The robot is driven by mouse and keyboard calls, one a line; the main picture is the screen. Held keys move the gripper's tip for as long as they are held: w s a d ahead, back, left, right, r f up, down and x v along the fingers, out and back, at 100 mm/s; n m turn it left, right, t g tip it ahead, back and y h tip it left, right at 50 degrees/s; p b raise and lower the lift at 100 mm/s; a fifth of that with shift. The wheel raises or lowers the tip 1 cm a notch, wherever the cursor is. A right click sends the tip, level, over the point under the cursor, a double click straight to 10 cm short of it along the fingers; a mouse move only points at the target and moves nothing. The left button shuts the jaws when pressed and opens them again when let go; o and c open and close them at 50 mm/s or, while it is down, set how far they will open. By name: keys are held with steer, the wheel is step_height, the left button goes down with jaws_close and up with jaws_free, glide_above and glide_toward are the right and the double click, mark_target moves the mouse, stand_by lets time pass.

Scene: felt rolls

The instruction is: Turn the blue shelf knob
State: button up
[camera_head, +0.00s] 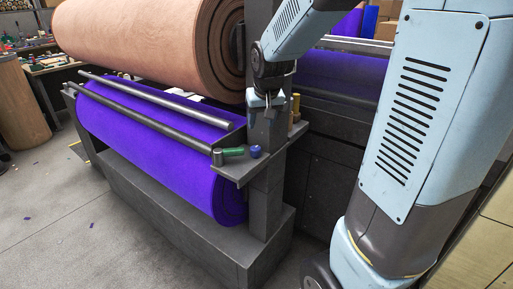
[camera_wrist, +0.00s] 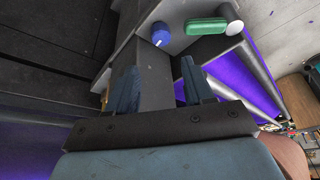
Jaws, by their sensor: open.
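The blue shelf knob (camera_head: 255,151) sits on a small grey shelf (camera_head: 232,172) on the post, at the right end of the rolls. In the wrist view the knob (camera_wrist: 160,36) is round, with a pale mark on its edge. My gripper (camera_head: 261,112) is above the shelf, in front of the grey post, and points downward. In the wrist view its two fingers (camera_wrist: 158,86) are apart with nothing between them. The knob lies beyond the fingertips, and the fingers are not touching it.
Yellowish pegs (camera_head: 296,106) stand behind at the shelf's right. A large purple roll (camera_head: 150,150) and a brown roll (camera_head: 150,40) lie to the left. The grey post (camera_head: 267,190) is close to my gripper.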

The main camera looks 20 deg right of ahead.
mark_target(255, 148)
steer(key=x, duration=1.4)
steer(key=shift+w+f, duration=0.15)
steer(key=shift+w, duration=0.3)
steer(key=shift+c, duration=0.2)
steer(key=c, duration=0.7)
steer(key=shift+c, duration=0.2)
steer(key=shift+m, duration=0.6)
steer(key=o, duration=0.8)
